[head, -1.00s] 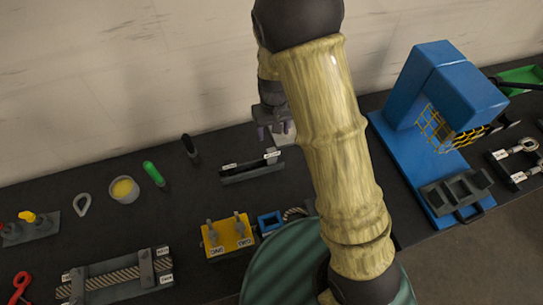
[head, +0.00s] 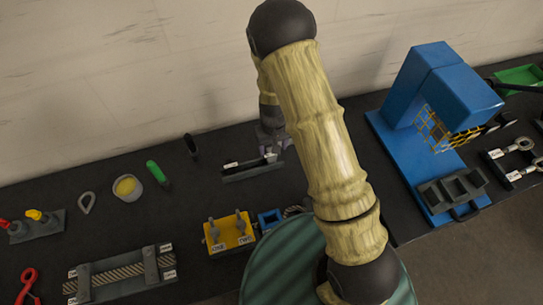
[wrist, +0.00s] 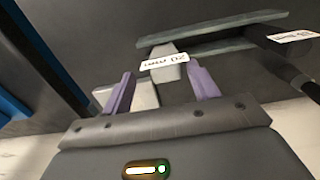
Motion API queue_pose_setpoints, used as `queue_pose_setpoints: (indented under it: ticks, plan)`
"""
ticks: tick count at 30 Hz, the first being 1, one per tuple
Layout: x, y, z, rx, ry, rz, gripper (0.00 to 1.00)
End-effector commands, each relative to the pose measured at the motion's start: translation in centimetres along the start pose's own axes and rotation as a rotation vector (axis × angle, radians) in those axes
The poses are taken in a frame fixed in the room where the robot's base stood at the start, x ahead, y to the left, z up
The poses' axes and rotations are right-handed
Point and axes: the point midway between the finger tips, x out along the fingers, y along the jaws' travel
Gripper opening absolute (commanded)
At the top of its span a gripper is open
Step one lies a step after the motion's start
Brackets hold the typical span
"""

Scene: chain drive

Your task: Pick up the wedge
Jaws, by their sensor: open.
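My gripper (head: 273,148) is open over the right end of a dark, labelled rail holder (head: 250,171), close to the wall. In the wrist view its two purple fingers (wrist: 161,90) stand apart. Between them, beyond the fingertips, is a small grey block (wrist: 166,69) beside a white label at the end of the holder (wrist: 225,35). A paler grey block (wrist: 145,97) shows nearer, by the left finger. I cannot tell for certain which of these is the wedge. No contact with the fingers is clear. My arm hides part of the table right of the holder.
A blue press-like machine (head: 440,90) stands to the right. A yellow block with pegs (head: 230,236) and a blue square part (head: 269,218) lie in front. A green-handled tool (head: 157,173) and a cup (head: 127,188) are to the left. The wall (head: 120,80) is close behind.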

Motion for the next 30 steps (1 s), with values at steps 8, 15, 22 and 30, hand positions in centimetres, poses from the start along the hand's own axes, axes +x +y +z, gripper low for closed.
queue_pose_setpoints:
  ticks: [8, 15, 22, 30]
  plan:
    - [1.7, -0.5, 0.5, 0.001, -0.005, 0.0, 0.6]
    - [4.4, -0.7, 0.6, 0.0, -0.003, 0.0, 0.6]
    - [5.2, -0.8, 0.5, 0.0, 0.0, -0.001, 0.6]
    - [5.2, -0.8, 0.5, 0.0, -0.001, 0.0, 0.6]
